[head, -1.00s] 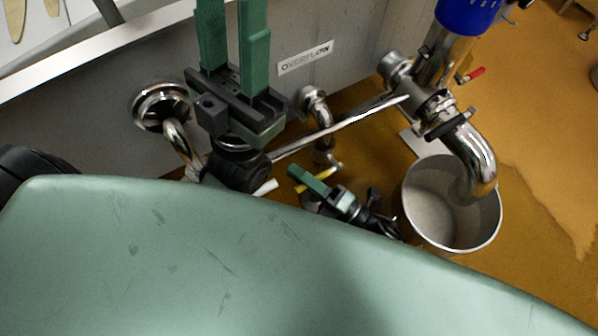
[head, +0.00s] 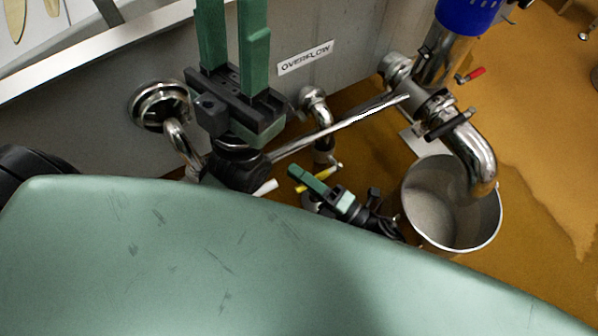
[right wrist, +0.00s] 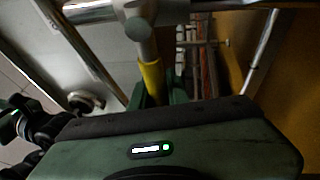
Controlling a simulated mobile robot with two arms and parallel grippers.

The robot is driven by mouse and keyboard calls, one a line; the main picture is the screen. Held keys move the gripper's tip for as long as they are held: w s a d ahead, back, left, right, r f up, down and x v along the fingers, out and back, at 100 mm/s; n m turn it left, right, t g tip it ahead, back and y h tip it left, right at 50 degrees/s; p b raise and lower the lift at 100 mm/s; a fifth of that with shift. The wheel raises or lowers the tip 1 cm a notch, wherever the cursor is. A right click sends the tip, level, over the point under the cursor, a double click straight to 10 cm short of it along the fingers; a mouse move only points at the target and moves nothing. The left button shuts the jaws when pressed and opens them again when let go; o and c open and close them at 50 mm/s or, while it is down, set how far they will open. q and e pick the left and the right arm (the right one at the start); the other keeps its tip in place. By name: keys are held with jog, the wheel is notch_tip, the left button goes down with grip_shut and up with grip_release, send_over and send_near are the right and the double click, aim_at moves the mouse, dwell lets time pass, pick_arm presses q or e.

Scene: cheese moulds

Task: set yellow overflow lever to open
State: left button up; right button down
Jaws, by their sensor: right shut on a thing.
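The yellow overflow lever (head: 318,181) sits low on the overflow pipe (head: 318,108), under the wall label reading OVERFLOW (head: 305,58). In the right wrist view the lever's yellow grip (right wrist: 152,80) reaches down between my green fingers. My right gripper (head: 300,176) is shut on this lever; its fingers hide part of it in the head view. My left gripper (head: 234,25) is well away, high in the head view. Its two green fingers stand apart with nothing seen between them; their tips are cut off by the frame.
A metal bucket (head: 490,232) stands at right under a bent steel outlet pipe (head: 478,155). A valve with a red handle (head: 473,73) and a blue cylinder (head: 466,14) are behind it. A long steel bar (head: 340,125) crosses above the lever. A round wall fitting (head: 150,105) is at left.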

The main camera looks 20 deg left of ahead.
jog(key=shift+f, duration=0.1)
dwell(0.3)
jog(key=shift+w+d+f+n+g+h+b, duration=0.2)
jog(key=shift+f+n+h, duration=0.25)
jog(key=shift+f+n, duration=0.55)
jog(key=shift+w+d+f+n+g+h+b, duration=0.1)
jog(key=shift+f+n+g+h, duration=0.15)
jog(key=shift+f+n+h, duration=0.75)
jog(key=shift+w+d+f+n+g+y+b, duration=0.2)
jog(key=shift+f+n, duration=0.35)
jog(key=shift+n, duration=0.95)
jog(key=shift+a, duration=0.1)
jog(key=c, duration=1.4)
grip_release()
jog(key=shift+o, duration=0.2)
jog(key=shift+r, duration=0.1)
jog(key=p+v, duration=0.1)
jog(key=v, duration=0.6)
jog(key=shift+s+d+p, duration=0.15)
jog(key=shift+d+p, duration=0.25)
